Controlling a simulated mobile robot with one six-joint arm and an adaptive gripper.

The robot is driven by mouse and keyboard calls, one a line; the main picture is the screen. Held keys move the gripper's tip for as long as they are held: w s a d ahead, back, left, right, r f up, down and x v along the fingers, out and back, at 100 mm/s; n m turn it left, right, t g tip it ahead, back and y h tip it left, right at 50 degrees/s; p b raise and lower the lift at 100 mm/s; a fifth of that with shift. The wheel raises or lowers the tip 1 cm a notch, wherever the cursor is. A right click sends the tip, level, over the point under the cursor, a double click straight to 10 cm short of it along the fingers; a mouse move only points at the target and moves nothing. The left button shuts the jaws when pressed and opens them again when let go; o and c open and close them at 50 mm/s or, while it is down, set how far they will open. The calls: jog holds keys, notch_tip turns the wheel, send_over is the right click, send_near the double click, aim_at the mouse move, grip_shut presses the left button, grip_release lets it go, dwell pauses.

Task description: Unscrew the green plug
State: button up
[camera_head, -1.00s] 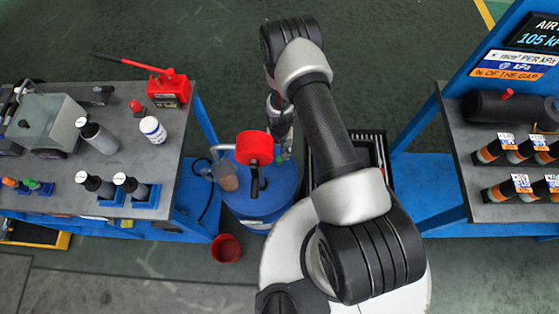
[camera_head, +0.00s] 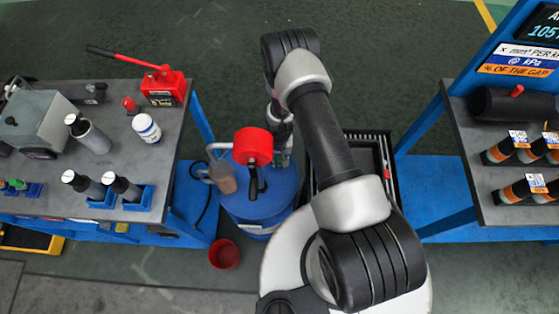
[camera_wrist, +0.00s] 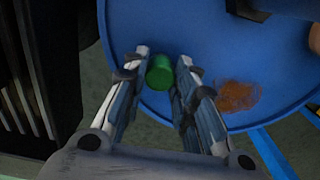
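The green plug (camera_wrist: 160,73) is on the blue drum's top (camera_wrist: 205,35), near its rim, in the wrist view. My gripper (camera_wrist: 162,58) reaches over the drum with one finger on each side of the plug. The fingers look open, with narrow gaps beside the plug; I cannot tell whether either one touches it. In the head view, the blue drum (camera_head: 262,208) stands between the benches, and my gripper (camera_head: 284,158) is at its far right edge. The plug does not show clearly there.
A red-topped pump (camera_head: 253,147) and a brown-filled jug (camera_head: 222,178) are on the drum. A brown stain (camera_wrist: 238,95) lies right of the plug. A black crate (camera_head: 372,150) stands right of the drum. A red bucket (camera_head: 224,254) is on the floor. A left bench (camera_head: 150,165) holds bottles.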

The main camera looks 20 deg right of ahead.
grip_shut()
jog(key=shift+r, duration=0.1)
dwell(0.3)
jog(key=n+b, duration=0.1)
jog(key=n, duration=0.2)
jog(key=shift+n, duration=1.1)
jog(key=n+b, duration=0.1)
jog(key=n, duration=0.1)
jog(key=shift+n, duration=1.6)
